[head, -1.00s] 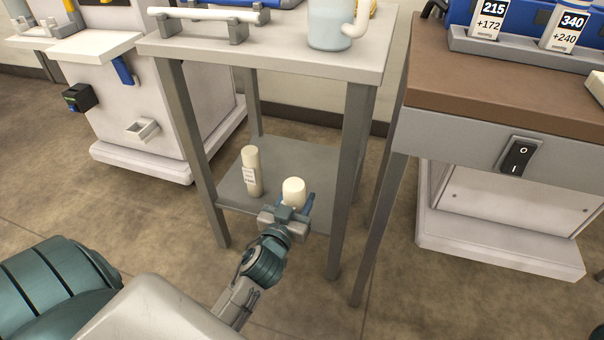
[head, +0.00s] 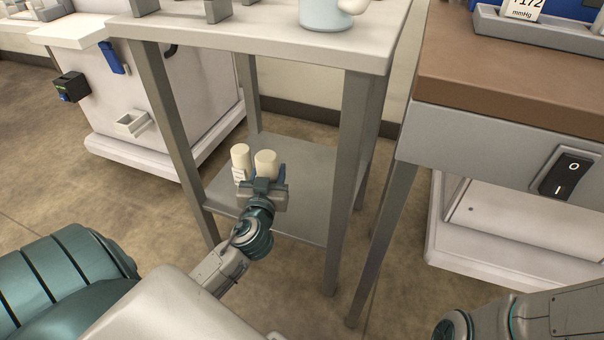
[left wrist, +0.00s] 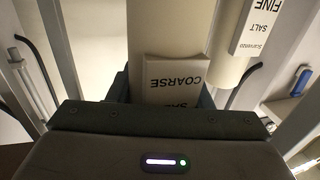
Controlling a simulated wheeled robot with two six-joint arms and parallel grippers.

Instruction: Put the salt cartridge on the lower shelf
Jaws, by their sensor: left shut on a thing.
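My left gripper (head: 264,186) is shut on a cream cylindrical cartridge (head: 266,160) inside the grey stand, over the lower shelf (head: 312,170). In the left wrist view this held cartridge (left wrist: 168,28) has a label reading COARSE SALT, upside down, and stands between the jaws. I cannot tell whether its base touches the shelf; the gripper hides it. A second cream cartridge (head: 240,158) stands on the shelf just left of the held one. In the left wrist view the second cartridge (left wrist: 232,45) has a FINE SALT label. My right gripper is out of view.
The stand's grey legs (head: 344,190) frame the shelf, with bare shelf to the right of the cartridges. Its top (head: 250,35) bears a light blue jug (head: 326,14). A brown-topped table (head: 510,80) stands at right, a white machine (head: 180,100) at left.

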